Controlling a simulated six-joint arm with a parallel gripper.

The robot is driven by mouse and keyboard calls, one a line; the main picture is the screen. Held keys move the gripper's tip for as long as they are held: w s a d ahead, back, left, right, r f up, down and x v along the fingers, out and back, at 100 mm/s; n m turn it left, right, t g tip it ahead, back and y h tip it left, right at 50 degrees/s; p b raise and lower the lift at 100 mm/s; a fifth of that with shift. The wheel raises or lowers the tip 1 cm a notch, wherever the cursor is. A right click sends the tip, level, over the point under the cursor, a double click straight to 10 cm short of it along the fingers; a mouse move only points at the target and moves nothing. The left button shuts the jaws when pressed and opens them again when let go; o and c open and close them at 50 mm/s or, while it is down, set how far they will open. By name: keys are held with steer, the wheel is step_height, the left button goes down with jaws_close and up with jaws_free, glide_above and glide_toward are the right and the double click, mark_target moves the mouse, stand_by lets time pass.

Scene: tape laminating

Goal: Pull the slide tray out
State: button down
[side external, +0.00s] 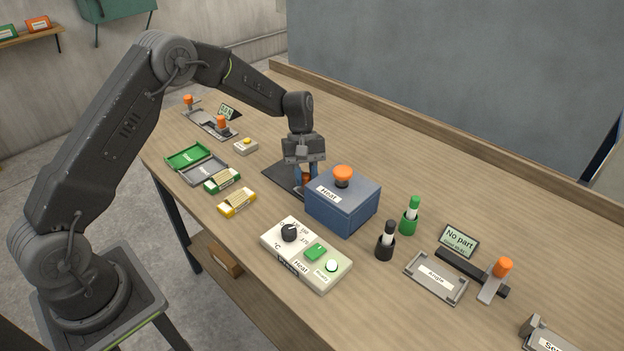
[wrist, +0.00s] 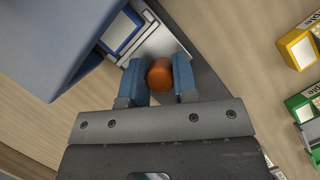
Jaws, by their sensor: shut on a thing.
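The blue box labelled Heat (side external: 342,205) stands on the table with an orange knob (side external: 343,173) on top. The light grey slide tray (wrist: 157,45) sticks out of the box's open side in the wrist view, and a blue-edged white piece (wrist: 122,32) shows on it near the opening. The tray's orange handle knob (wrist: 160,75) sits between the blue fingers of my gripper (wrist: 161,82), which is shut on it. In the side external view my gripper (side external: 306,180) is low beside the box's far left side, and the box hides most of the tray.
A dark plate (side external: 279,178) lies under the tray area. The heat control panel (side external: 306,254) is in front of the box. Green (side external: 222,180) and yellow (side external: 237,202) boxes lie to the left. Black (side external: 386,240) and green (side external: 410,215) holders stand to the right.

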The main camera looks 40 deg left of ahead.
steer(key=a, duration=1.1)
steer(key=shift+a, duration=0.4)
steer(key=c, duration=1.2)
jaws_free()
steer(key=shift+a, duration=0.1)
steer(key=shift+o, duration=0.2)
steer(key=shift+w+r, duration=0.15)
steer(key=shift+r, duration=0.4)
steer(key=v, duration=1.2)
steer(key=shift+a+r, duration=0.3)
